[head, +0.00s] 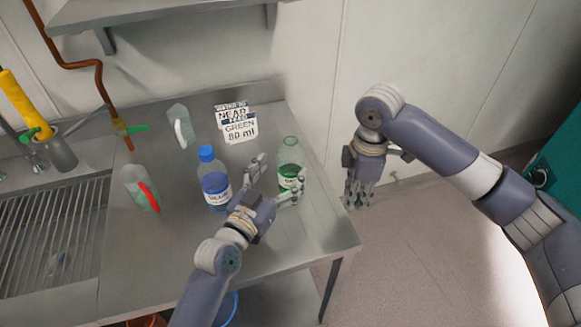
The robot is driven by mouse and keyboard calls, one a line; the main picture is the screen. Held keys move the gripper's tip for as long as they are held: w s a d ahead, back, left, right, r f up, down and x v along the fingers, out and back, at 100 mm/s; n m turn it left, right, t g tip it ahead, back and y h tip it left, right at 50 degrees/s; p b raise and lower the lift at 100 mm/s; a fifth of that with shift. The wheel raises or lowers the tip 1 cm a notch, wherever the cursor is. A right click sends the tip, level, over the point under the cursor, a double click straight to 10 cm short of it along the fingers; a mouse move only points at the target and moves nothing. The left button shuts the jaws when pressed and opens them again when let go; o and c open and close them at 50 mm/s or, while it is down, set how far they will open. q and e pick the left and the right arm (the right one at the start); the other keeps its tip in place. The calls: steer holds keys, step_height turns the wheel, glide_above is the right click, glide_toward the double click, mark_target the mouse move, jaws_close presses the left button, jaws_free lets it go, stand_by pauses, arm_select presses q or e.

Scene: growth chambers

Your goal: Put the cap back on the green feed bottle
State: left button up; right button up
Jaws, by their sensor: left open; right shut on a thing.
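The green feed bottle (291,154) stands upright and open-topped near the right edge of the steel bench, with green liquid inside. My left gripper (277,178) is open beside the bottle. One finger is to its left and the other is in front of its lower part; I cannot tell if they touch it. My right gripper (358,204) is past the bench's right edge, over the floor, pointing down. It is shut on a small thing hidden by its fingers. No loose cap shows on the bench.
A blue bottle (216,187) with a blue cap stands left of my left gripper. A sink grate (50,235) is at left.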

mark_target(285, 166)
arm_select(q)
steer(key=shift+w, duration=0.1)
steer(key=shift+w+d+r, duration=0.15)
steer(key=shift+w+d, duration=0.1)
steer(key=shift+w, duration=0.05)
steer(key=shift+p+x, duration=0.75)
steer(key=shift+x, duration=1.45)
steer(key=c, duration=1.3)
